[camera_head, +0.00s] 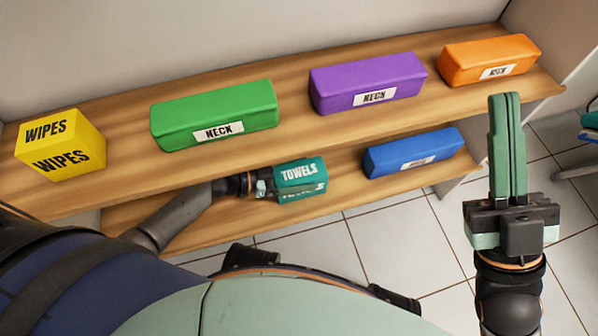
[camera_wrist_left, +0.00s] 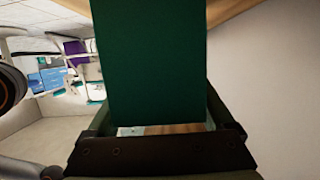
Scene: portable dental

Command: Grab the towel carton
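The teal towel carton (camera_head: 301,180), with "TOWELS" in white, is at the lower shelf in the head view. My left gripper (camera_head: 265,186) reaches in from the left to the carton's left end. In the left wrist view, the carton's plain green side (camera_wrist_left: 150,65) fills the space between the fingers of my left gripper (camera_wrist_left: 160,122). No clear gap shows beside the carton, but finger contact is hard to make out. I cannot tell whether the carton rests on the shelf. My right gripper (camera_head: 507,145) is shut and empty, pointing up, right of the shelves.
The upper shelf (camera_head: 290,105) holds a yellow wipes box (camera_head: 62,145) and green (camera_head: 214,112), purple (camera_head: 367,82) and orange (camera_head: 489,60) neck boxes. A blue box (camera_head: 413,152) lies right of the carton on the lower shelf (camera_head: 345,198). The upper shelf overhangs my left arm.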

